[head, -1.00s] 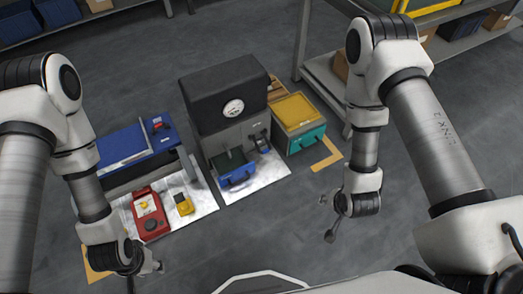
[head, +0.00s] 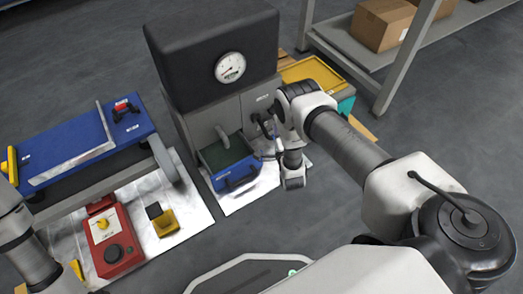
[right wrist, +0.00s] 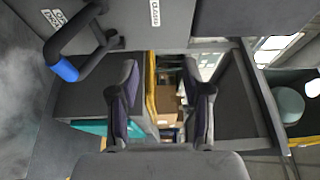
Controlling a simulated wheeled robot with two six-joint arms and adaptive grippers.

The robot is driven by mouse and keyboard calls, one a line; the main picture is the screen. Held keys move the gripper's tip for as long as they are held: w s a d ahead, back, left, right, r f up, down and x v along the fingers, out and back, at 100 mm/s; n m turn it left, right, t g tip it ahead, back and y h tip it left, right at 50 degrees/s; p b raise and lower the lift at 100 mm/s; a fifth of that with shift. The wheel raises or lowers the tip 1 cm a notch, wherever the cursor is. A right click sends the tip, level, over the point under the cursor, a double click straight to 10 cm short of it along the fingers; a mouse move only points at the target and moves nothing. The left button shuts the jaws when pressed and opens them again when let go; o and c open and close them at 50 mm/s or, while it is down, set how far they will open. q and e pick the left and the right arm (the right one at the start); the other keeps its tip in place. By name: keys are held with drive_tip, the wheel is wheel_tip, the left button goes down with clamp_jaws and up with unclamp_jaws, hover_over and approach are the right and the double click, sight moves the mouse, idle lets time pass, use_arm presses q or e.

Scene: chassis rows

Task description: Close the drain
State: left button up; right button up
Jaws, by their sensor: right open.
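The machine (head: 225,50) has a dark top, a gauge and a grey front. Its drain lever (right wrist: 75,40) shows in the right wrist view as a bent black bar with a blue end. A "CLOSED" label (right wrist: 154,12) is on the panel to the right of the lever. In the head view my right wrist partly covers the lever area. My left gripper is out of view.
A blue drawer-like bin (head: 226,164) stands below the machine's spout. A teal and yellow box (head: 312,75) is behind my right wrist. A blue cart (head: 80,150), a red device (head: 113,240) and a yellow tray (head: 165,222) lie to the left. A shelf stands at the back right.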

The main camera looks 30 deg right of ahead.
drive_tip(key=shift+g, duration=0.4)
drive_tip(key=s+f+b, duration=0.1)
drive_tip(key=f, duration=0.3)
drive_tip(key=s+f+b, duration=0.1)
drive_tip(key=f+b, duration=0.1)
drive_tip(key=f, duration=0.2)
drive_tip(key=s+f+b, duration=0.1)
drive_tip(key=f+b, duration=0.1)
drive_tip(key=f, duration=0.3)
drive_tip(key=shift+s+d+f, duration=0.1)
drive_tip(key=shift+s+d, duration=0.15)
drive_tip(key=b+x, duration=0.4)
drive_tip(key=x, duration=0.3)
drive_tip(key=shift+f, duration=0.1)
drive_tip(key=shift+w+d, duration=0.1)
drive_tip(key=shift+w, duration=0.15)
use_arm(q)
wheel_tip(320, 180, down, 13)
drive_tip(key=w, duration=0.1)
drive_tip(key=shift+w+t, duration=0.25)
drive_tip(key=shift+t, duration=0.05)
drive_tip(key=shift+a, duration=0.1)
use_arm(e)
clamp_jaws()
